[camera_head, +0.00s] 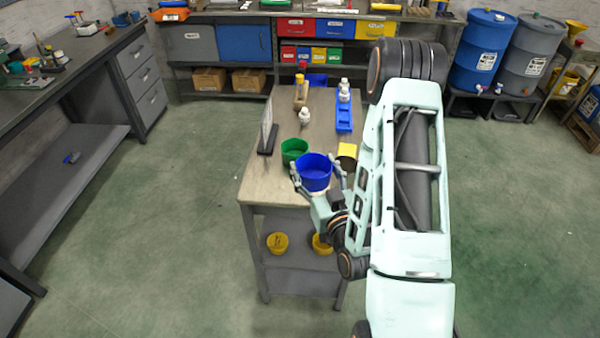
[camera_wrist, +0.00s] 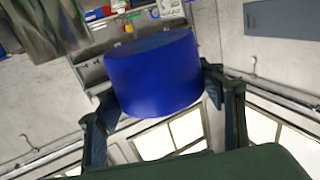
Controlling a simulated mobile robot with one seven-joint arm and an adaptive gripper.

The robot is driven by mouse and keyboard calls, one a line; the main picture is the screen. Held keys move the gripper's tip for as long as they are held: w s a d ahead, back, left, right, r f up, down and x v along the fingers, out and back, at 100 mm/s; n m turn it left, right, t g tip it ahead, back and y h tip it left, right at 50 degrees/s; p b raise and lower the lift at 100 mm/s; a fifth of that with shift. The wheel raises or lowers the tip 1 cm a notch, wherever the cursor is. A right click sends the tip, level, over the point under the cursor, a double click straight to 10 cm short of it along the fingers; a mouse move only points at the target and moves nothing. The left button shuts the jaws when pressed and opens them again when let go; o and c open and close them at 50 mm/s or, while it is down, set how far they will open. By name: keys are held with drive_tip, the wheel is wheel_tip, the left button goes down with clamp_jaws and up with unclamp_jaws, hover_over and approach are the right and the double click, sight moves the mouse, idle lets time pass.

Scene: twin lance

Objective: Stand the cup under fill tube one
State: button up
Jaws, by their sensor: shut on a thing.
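A blue cup (camera_head: 314,178) is held between the two fingers of my gripper (camera_head: 317,172), over the near end of the table (camera_head: 262,187). My gripper is shut on the cup's sides, and the cup looks close to upright with its open top showing. In the wrist view the cup (camera_wrist: 158,75) fills the middle, with a finger of my gripper (camera_wrist: 160,105) on either side. I cannot make out fill tube one in either view. My arm hides part of the table's right side.
A green cup (camera_head: 293,147) stands just behind the blue cup, and a yellow container (camera_head: 347,151) is to its right. A thin upright panel (camera_head: 267,132) stands at the table's left edge. A white bottle (camera_head: 305,117) and a blue tray (camera_head: 344,118) are farther back.

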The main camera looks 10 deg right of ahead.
sight(307, 164)
drive_tip(key=w, duration=0.1)
drive_tip(key=w+f+b, duration=0.2)
drive_tip(key=shift+a, duration=0.25)
drive_tip(key=b, duration=0.3)
drive_tip(key=w+b, duration=0.1)
drive_tip(key=b, duration=0.2)
drive_tip(key=shift+w+f, duration=0.2)
drive_tip(key=shift+w, duration=0.05)
drive_tip(key=shift+w+a+b, duration=0.15)
drive_tip(key=shift+b, duration=1.05)
drive_tip(key=shift+w+f+b, duration=0.1)
drive_tip(key=shift+f+b, duration=0.1)
drive_tip(key=shift+b, duration=0.9)
drive_tip(key=w+b, duration=0.1)
drive_tip(key=b, duration=0.1)
drive_tip(key=w+f+b, duration=0.1)
drive_tip(key=b, duration=0.2)
drive_tip(key=shift+w+a, duration=0.1)
drive_tip(key=shift+a, duration=0.1)
drive_tip(key=shift+w+a+f, duration=0.1)
drive_tip(key=shift+w+f, duration=0.05)
drive_tip(key=shift+w, duration=0.1)
drive_tip(key=w+f, duration=0.4)
drive_tip(key=f, duration=0.1)
drive_tip(key=shift+w+a, duration=0.15)
drive_tip(key=shift+a, duration=0.2)
drive_tip(key=shift+f+b, duration=0.3)
drive_tip(key=shift+f, duration=1.25)
drive_tip(key=shift+f+b, duration=0.25)
drive_tip(key=shift+b, duration=0.05)
